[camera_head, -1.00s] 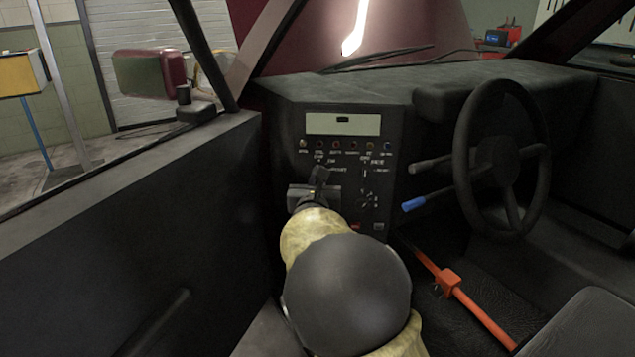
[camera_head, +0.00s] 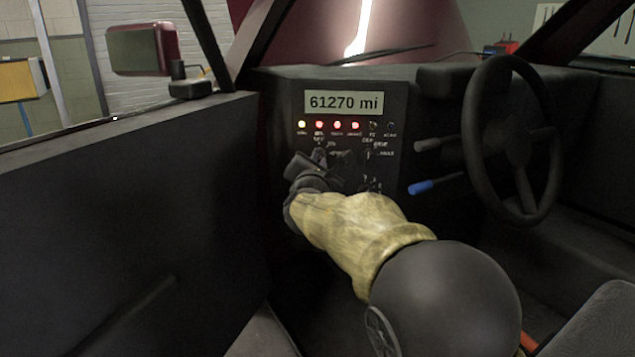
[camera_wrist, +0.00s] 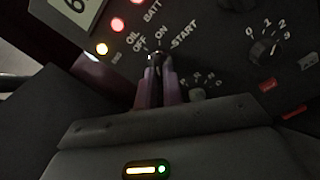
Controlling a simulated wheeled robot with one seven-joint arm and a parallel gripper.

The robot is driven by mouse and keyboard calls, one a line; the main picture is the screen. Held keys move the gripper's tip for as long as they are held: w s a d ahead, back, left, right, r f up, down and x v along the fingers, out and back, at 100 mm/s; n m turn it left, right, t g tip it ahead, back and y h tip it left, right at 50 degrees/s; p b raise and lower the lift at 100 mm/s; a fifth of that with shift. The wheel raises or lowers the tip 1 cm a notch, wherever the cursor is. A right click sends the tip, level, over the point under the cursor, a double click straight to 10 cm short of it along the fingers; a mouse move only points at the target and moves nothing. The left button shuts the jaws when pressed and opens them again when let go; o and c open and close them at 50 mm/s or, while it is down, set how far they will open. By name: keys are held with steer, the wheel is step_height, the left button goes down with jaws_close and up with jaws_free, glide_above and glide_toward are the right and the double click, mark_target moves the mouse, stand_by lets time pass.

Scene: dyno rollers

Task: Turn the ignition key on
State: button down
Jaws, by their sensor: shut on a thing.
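My gripper (camera_head: 320,158) reaches to the dark dashboard panel (camera_head: 297,100), and in the wrist view its two fingers (camera_wrist: 159,78) are closed together at the ignition switch. They are shut on the ignition key (camera_wrist: 155,58), which is mostly hidden between them. The labels OFF, ON and START are around the switch, with ON just above the fingertips. The key's exact angle is hard to make out. The panel display (camera_head: 345,102) is lit and reads 61270 mi. Below it one yellowish and several red warning lights (camera_head: 337,126) glow.
The steering wheel (camera_head: 467,140) and a blue-tipped lever (camera_head: 421,187) are to the right of the panel. The door (camera_head: 110,210) is close on the left. A rotary knob (camera_wrist: 263,48) is right of the switch in the wrist view.

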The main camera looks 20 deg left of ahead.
steer(key=shift+f+m+b, duration=0.15)
steer(key=shift+m+b, duration=0.95)
steer(key=shift+b, duration=0.2)
steer(key=c, duration=1.5)
jaws_free()
steer(key=shift+s, duration=0.15)
steer(key=p+v, duration=0.2)
steer(key=v, duration=1.5)
steer(key=shift+s, duration=0.1)
steer(key=shift+d, duration=0.1)
